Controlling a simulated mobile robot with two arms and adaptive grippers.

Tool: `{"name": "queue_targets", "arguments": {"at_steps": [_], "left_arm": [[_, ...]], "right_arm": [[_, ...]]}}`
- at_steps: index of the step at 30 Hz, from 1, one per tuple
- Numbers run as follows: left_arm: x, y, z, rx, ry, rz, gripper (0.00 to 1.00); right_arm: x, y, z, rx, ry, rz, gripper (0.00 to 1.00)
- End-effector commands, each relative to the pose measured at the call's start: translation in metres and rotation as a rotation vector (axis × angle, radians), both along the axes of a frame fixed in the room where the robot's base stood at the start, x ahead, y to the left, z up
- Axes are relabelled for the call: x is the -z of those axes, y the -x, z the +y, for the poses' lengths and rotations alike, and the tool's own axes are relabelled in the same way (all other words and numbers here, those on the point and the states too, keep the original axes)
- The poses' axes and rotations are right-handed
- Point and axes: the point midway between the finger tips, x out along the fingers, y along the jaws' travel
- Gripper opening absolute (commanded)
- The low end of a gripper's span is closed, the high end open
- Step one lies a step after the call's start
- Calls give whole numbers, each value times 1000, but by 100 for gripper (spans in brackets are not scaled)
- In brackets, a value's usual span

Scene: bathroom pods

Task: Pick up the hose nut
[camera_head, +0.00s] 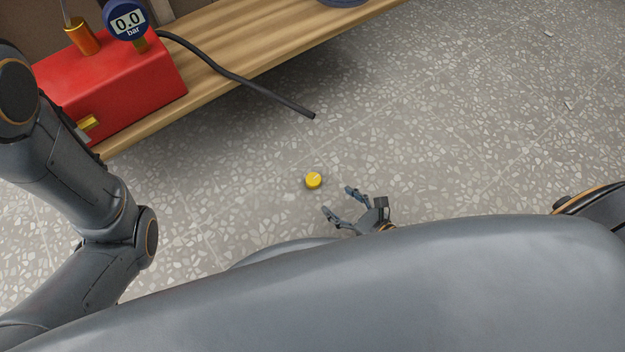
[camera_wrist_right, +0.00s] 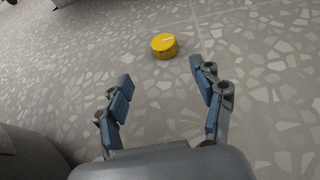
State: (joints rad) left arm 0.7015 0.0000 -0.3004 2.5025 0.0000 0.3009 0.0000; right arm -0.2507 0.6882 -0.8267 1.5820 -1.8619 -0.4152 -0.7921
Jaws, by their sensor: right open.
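A small round yellow piece (camera_head: 313,180), which I take as the hose nut, lies on the speckled floor. It has a pale mark on its top. It also shows in the right wrist view (camera_wrist_right: 164,46), beyond the fingertips. My right gripper (camera_head: 338,200) is open and empty, low over the floor, with its fingers pointing towards the yellow piece. In the right wrist view the gripper (camera_wrist_right: 160,72) has its fingers spread, and the piece is ahead of the gap, apart from both fingers. My left arm shows at the left, but its gripper is out of view.
A wooden bench (camera_head: 230,45) runs along the top left. On it stands a red box (camera_head: 110,85) with a gauge (camera_head: 126,19) reading 0.0 bar. A black hose (camera_head: 240,82) hangs over the bench edge above the floor. The floor around the yellow piece is clear.

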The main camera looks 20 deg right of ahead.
Motion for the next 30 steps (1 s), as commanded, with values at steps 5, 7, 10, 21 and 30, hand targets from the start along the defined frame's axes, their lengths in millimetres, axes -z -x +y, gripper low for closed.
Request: {"name": "queue_targets", "arguments": {"at_steps": [5, 7, 10, 21, 30], "left_arm": [[16, -1, 0, -1, -1, 3, 0], [19, -1, 0, -1, -1, 3, 0], [21, -1, 0, -1, -1, 3, 0], [39, -1, 0, -1, -1, 3, 0], [41, -1, 0, -1, -1, 3, 0]], "right_arm": [[17, -33, 15, 4, -4, -3, 67], [20, -43, 19, 4, -3, -3, 67], [24, -51, 23, 3, -2, 0, 67], [36, -89, 34, 5, -4, 0, 67], [41, -103, 41, 3, -1, 2, 67]]}}
